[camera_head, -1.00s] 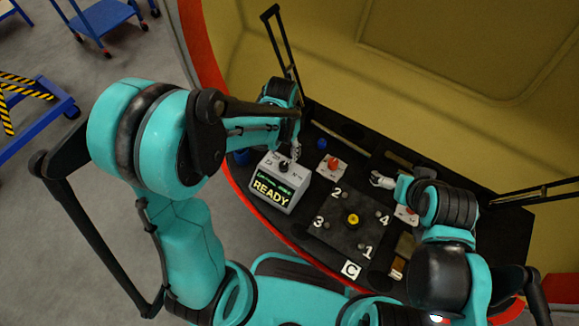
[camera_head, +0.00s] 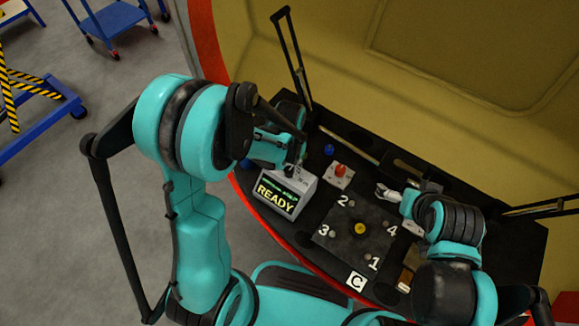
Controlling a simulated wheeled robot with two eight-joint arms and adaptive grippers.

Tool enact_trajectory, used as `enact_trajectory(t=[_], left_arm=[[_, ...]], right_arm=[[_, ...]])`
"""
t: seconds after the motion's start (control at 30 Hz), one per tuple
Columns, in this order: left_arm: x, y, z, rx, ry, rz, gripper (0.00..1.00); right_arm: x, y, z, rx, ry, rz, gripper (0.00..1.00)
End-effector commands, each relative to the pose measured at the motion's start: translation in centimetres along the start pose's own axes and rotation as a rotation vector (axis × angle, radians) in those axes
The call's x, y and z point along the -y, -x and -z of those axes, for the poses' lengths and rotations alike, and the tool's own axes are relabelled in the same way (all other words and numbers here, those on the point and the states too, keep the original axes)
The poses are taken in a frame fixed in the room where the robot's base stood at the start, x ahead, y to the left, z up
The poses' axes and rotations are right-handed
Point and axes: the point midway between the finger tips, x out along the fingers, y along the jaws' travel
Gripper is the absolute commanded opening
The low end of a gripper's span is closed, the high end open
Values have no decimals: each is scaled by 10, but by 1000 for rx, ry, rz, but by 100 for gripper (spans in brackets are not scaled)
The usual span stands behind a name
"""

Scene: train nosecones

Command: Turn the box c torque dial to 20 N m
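The black plate (camera_head: 345,235) carries numbers 1 to 4 around a yellow centre. A white C label (camera_head: 356,281) lies in front. A red button on a white box (camera_head: 340,173) and a blue item (camera_head: 329,150) stand behind. The yellow nosecone wall (camera_head: 440,120) bounds the back.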

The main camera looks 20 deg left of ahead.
Motion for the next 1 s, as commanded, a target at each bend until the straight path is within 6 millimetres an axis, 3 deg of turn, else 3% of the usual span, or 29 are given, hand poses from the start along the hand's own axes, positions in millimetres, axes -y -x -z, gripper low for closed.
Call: enact_trajectory(t=[0.47, 1.0], left_arm=[[0, 0, 0, 0, 67, 0, 0], [0, -1, 0, 0, 487, 0, 0]], right_arm=[[0, -2, -1, 0, 0, 0, 100], [0, -8, -6, 0, 0, 0, 100]])
